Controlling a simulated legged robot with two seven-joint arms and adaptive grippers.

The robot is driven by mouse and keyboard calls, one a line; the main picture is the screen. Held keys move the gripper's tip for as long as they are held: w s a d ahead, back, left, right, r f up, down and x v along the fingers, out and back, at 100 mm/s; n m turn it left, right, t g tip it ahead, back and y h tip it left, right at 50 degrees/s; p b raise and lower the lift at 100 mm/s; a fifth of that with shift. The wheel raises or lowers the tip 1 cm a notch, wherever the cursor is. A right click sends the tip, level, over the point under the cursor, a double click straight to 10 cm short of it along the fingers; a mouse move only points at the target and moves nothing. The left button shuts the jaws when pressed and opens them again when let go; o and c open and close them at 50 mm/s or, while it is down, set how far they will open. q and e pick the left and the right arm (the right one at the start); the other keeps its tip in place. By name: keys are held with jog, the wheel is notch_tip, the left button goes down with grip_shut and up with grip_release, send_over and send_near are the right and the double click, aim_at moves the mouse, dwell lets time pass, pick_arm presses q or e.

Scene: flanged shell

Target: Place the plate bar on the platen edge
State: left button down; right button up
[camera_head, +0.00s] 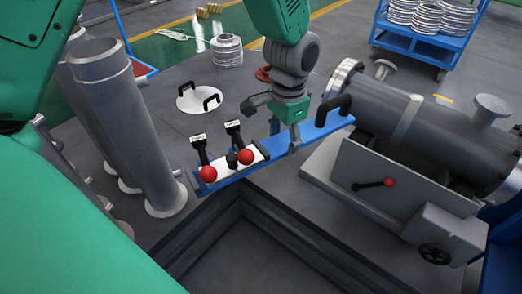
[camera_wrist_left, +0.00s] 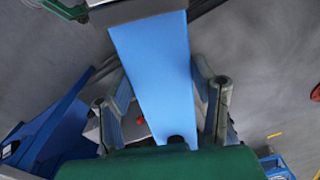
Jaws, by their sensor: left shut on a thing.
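The plate bar appears to be the long blue bar (camera_head: 318,128), with a black arched handle (camera_head: 334,107) near its right end. In the left wrist view the flat blue bar (camera_wrist_left: 155,70) runs between the two fingers. My left gripper (camera_head: 294,148) comes down from above and is shut on this bar near its middle. The fingers also show on either side of the bar in the left wrist view (camera_wrist_left: 162,105). I cannot clearly pick out the platen edge. My right gripper is not in view.
A blue strip with a white panel (camera_head: 222,170) and two red-knobbed levers lies left of the gripper, above a dark rectangular pit (camera_head: 265,255). Grey upright cylinders (camera_head: 130,130) stand at left. A large flanged shell (camera_head: 420,125) lies at right. A blue cart (camera_head: 415,45) stands behind.

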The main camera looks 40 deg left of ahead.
pick_arm(q)
jog(key=w+a+f+m+b, duration=0.6)
jog(key=w+f+m, duration=0.25)
jog(key=f, duration=0.25)
jog(key=w+a+f+m+b, duration=0.5)
jog(key=w+f+m+b, duration=0.3)
jog(key=f, duration=0.3)
jog(key=w+a+f+m+b, duration=0.1)
jog(key=a+f+m+b, duration=0.1)
jog(key=f, duration=0.4)
jog(key=w+a+f+m+b, duration=0.1)
jog(key=a+f+m+b, duration=0.1)
jog(key=f, duration=0.4)
jog(key=w+a+f+m+b, duration=0.1)
jog(key=a+f+m+b, duration=0.1)
jog(key=f, duration=0.3)
jog(key=shift+w+a+f+m+b, duration=0.15)
jog(key=shift+a+f+b, duration=0.05)
jog(key=shift+a+b, duration=0.2)
jog(key=shift+w+a+f+m+b, duration=0.15)
jog(key=shift+a+f+b, duration=0.1)
jog(key=shift+a, duration=0.2)
jog(key=c, duration=1.1)
grip_release()
jog(key=shift+s+f, duration=0.15)
jog(key=shift+s, duration=0.05)
jog(key=o, duration=0.5)
jog(key=shift+c, duration=0.2)
notch_tip(320, 180, up, 12)
jog(key=p, duration=0.5)
